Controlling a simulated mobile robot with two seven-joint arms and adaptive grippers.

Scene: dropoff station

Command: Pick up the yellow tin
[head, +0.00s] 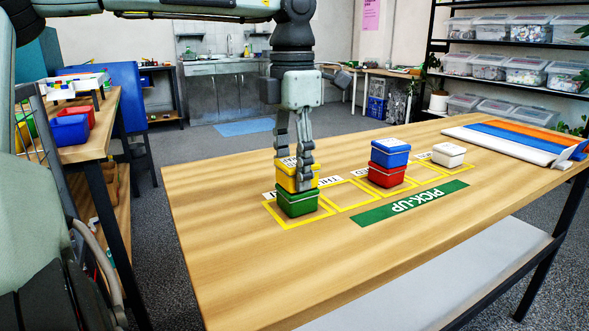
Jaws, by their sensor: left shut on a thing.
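The yellow tin (285,181) sits on top of a green tin (297,204) in the leftmost yellow-outlined square of the table (230,250). My left gripper (302,180) points straight down and is shut on the yellow tin, its fingers covering part of the tin's front and right side. I cannot tell whether there is a gap between the yellow and green tins. My right gripper is not in view.
A blue tin (390,152) is stacked on a red tin (386,175) to the right. A white tin (448,155) stands farther right. A green PICK-UP sign (411,203) lies in front. The table's near part is clear.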

